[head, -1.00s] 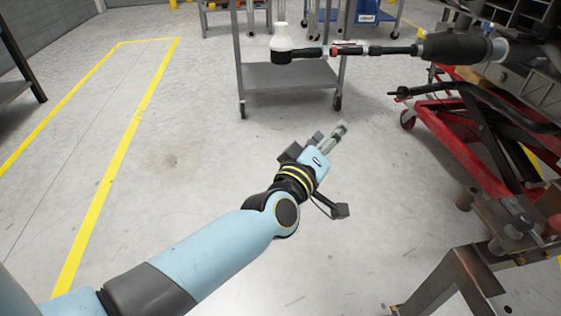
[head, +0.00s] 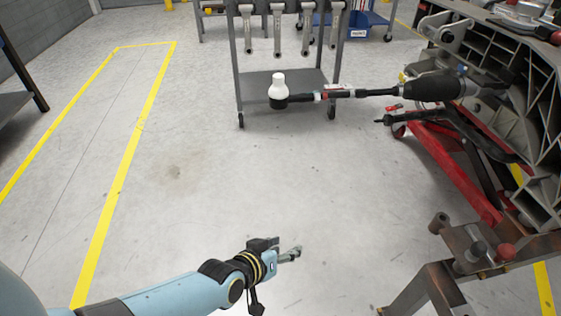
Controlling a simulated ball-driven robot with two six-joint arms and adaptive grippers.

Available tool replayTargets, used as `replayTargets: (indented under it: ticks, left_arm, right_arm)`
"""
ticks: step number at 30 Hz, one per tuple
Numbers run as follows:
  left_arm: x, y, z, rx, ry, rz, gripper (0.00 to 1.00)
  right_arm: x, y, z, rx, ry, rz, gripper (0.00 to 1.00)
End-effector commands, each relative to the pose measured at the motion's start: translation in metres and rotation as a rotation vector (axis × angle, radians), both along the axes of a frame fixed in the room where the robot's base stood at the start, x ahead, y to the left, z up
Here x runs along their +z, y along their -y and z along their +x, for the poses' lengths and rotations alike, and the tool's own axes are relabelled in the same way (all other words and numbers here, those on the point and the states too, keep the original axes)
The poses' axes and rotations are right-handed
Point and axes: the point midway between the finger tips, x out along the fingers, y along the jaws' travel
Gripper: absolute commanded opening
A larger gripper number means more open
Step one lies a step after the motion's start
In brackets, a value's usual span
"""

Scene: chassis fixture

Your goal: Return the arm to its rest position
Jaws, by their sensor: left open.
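My left arm comes in from the lower left, light blue with black joints. Its left gripper (head: 291,254) is at the bottom middle of the head view, over bare floor. It points to the right, is open, and nothing shows between its fingers. It is apart from the cart, the fixture and the metal stand. My right gripper does not show in this view.
A grey cart (head: 283,82) with several hanging wrenches stands at the back. A black rod assembly with a white-topped end (head: 279,88) juts left from the chassis fixture (head: 530,120). A red lift (head: 450,170) and metal stand (head: 440,280) are at right. The middle floor is clear.

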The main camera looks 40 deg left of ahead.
Motion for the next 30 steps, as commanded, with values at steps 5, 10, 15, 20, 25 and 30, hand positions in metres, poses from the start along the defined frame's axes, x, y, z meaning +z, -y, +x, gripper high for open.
replayTargets:
  ticks: [5, 10, 15, 20, 25, 30]
  left_arm:
    - [-0.004, -0.001, -0.009, -0.013, -0.027, 0.013, 0.47]
    - [-0.005, -0.001, -0.009, -0.014, -0.029, 0.014, 0.47]
    - [-0.005, -0.001, -0.009, -0.013, -0.028, 0.013, 0.47]
    - [-0.004, -0.001, -0.009, -0.013, -0.027, 0.013, 0.47]
    - [-0.017, -0.007, -0.032, -0.02, -0.073, 0.027, 0.47]
    - [-0.075, -0.022, -0.124, -0.1, -0.295, 0.105, 0.47]
  right_arm:
    - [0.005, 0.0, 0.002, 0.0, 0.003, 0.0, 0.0]
    - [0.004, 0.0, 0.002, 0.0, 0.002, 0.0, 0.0]
    - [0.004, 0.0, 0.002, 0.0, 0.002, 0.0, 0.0]
    - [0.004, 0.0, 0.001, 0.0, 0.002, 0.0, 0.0]
    - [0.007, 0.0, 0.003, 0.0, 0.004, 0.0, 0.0]
    - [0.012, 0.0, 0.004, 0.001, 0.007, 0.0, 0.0]
